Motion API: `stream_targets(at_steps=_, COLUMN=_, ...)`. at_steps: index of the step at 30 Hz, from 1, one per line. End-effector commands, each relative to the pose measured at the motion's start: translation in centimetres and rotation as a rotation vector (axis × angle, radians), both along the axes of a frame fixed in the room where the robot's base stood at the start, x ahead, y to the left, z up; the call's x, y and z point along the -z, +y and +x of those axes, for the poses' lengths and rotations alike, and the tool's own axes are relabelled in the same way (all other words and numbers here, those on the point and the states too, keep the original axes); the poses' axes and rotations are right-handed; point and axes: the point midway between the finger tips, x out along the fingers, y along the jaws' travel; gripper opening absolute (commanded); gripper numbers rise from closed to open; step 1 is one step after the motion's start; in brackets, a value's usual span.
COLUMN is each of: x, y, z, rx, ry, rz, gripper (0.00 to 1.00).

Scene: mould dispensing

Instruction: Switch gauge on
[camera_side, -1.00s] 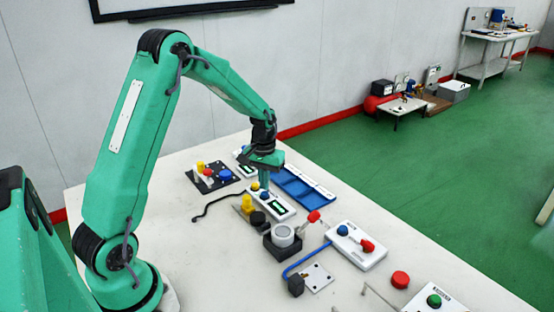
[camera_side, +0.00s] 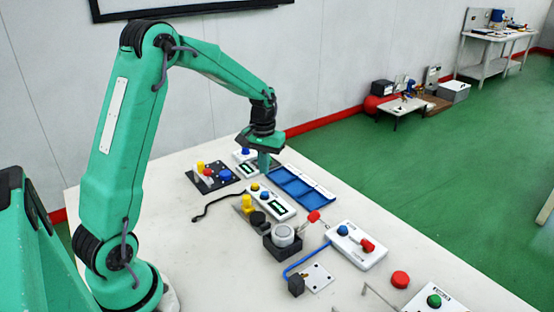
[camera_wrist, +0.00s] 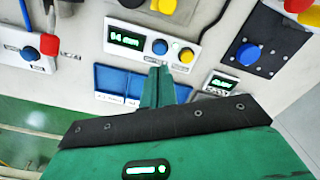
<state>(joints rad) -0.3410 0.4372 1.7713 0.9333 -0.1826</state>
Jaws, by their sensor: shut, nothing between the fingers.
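The gauge (camera_side: 281,214) is a white box on the table with a dark screen, a blue button and a yellow button. In the wrist view, the gauge (camera_wrist: 196,28) has its screen (camera_wrist: 126,39) lit with green-white characters that seem to read in mm. Its blue button (camera_wrist: 160,46) and yellow button (camera_wrist: 186,56) stand uncovered. My gripper (camera_side: 264,174) is shut and empty, behind the gauge in the side view and apart from its buttons. In the wrist view, my gripper's fingertips (camera_wrist: 161,68) appear just below the blue button.
A second white box (camera_side: 238,155) with a blue knob and lit screen stands close to my gripper. A blue compartment tray (camera_side: 302,190) lies to the right. A black panel with coloured knobs (camera_side: 223,184) is at left. A dark block with a round grey top (camera_side: 283,236) stands in front.

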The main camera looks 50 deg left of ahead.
Motion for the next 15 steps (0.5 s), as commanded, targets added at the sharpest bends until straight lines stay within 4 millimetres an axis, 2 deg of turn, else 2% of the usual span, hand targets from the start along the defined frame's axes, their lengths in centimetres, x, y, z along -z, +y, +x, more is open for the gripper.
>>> stream_targets(at_steps=15, x=-3.0, y=0.0, z=0.0, rx=0.0, ry=-0.002, rz=0.001, gripper=0.0)
